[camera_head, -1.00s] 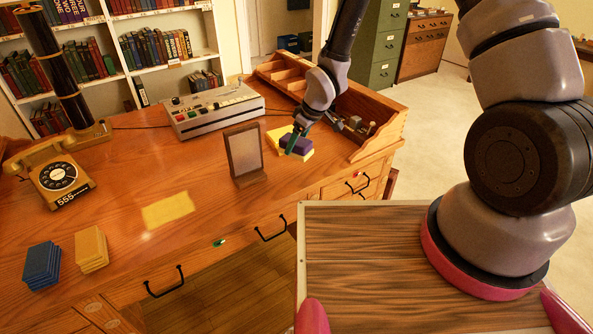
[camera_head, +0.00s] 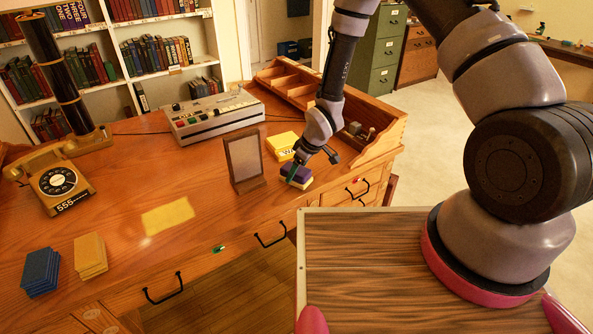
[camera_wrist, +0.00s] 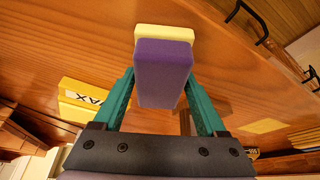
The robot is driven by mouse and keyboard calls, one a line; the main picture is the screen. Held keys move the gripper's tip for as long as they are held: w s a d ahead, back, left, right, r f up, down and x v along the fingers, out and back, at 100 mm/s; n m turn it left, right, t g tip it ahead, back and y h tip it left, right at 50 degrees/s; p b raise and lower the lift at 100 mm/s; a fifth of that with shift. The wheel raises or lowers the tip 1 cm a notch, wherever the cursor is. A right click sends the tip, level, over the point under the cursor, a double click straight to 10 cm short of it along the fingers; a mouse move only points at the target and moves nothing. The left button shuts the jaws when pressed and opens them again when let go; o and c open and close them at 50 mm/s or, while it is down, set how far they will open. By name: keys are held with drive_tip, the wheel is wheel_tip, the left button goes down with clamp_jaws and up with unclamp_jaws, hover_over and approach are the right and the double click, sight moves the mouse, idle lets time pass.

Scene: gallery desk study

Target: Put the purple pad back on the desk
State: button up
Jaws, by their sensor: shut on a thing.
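The purple pad (camera_head: 297,172) is a small block with a pale yellow layer (camera_head: 296,184) on its lower side. My gripper (camera_head: 291,176) is shut on it, with a green finger on either side. In the wrist view the purple pad (camera_wrist: 163,70) sits between the fingers (camera_wrist: 160,95), and the pale yellow layer shows beyond it. The pad is over the front right part of the wooden desk (camera_head: 130,170), right of a small upright frame. I cannot tell whether its underside touches the desk.
A yellow box marked WAX (camera_head: 283,143) lies just behind the pad. The upright brown frame (camera_head: 245,160) stands close on the left, and a wooden tray (camera_head: 375,148) is on the right. The desk's front edge is near. Bare desk lies left of the frame.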

drive_tip(key=o, duration=1.2)
drive_tip(key=shift+o, duration=0.2)
drive_tip(key=s+d+r+m+t+h, duration=0.1)
drive_tip(key=d+r+m, duration=0.35)
drive_tip(key=r, duration=0.75)
drive_tip(key=s+d+r+m+t+h, duration=0.1)
drive_tip(key=d+r, duration=0.7)
drive_tip(key=r, duration=0.4)
drive_tip(key=s+d+r+m+h, duration=0.15)
drive_tip(key=d+r, duration=0.45)
drive_tip(key=r, duration=0.6)
drive_tip(key=s+d+r+m+t+y, duration=0.1)
drive_tip(key=s+d+r+m, duration=0.2)
drive_tip(key=s+r, duration=0.4)
drive_tip(key=s+d+r+m+t, duration=0.1)
drive_tip(key=s+d+r+m, duration=0.2)
drive_tip(key=s+r+m, duration=0.2)
drive_tip(key=s+r, duration=0.3)
drive_tip(key=s, duration=0.1)
drive_tip(key=shift+d+r+m+t+y, duration=0.15)
drive_tip(key=shift+r+m+t+y, duration=0.05)
drive_tip(key=shift+m+t+y, duration=0.15)
